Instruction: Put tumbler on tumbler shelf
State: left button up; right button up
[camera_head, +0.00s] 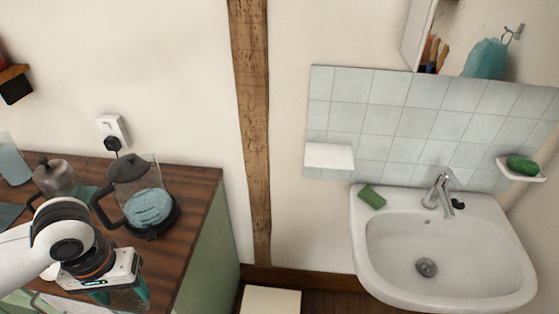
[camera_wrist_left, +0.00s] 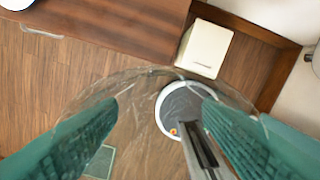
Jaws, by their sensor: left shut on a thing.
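My left gripper (camera_head: 122,294) is at the lower left of the head view, beside the front of the wooden counter. Its teal finger pads are shut on a clear tumbler (camera_wrist_left: 140,88), which shows in the left wrist view as a transparent rim and wall between the pads. In the head view the tumbler is hard to make out. A small white shelf (camera_head: 329,157), likely the tumbler shelf, is fixed on the tiled wall left of the sink. Its top looks empty. It is well to the right of the gripper and apart from it. My right gripper is out of view.
The counter (camera_head: 197,190) bears a coffee maker (camera_head: 145,195) and a metal pot (camera_head: 55,177). The sink (camera_head: 440,250) has a green block (camera_head: 371,196) on its rim and a tap (camera_head: 438,190). A white box (camera_wrist_left: 205,48) and a round bin (camera_wrist_left: 166,112) stand on the floor.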

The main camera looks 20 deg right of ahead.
aim_at(330, 155)
jog(key=l+z, duration=0.1)
jog(key=l, duration=0.35)
jog(key=i+l+z, duration=0.1)
jog(key=l, duration=0.4)
jog(key=i+l+z, duration=0.1)
jog(key=l, duration=0.35)
jog(key=i+l+z, duration=0.1)
jog(key=i+l, duration=0.05)
jog(key=i, duration=0.05)
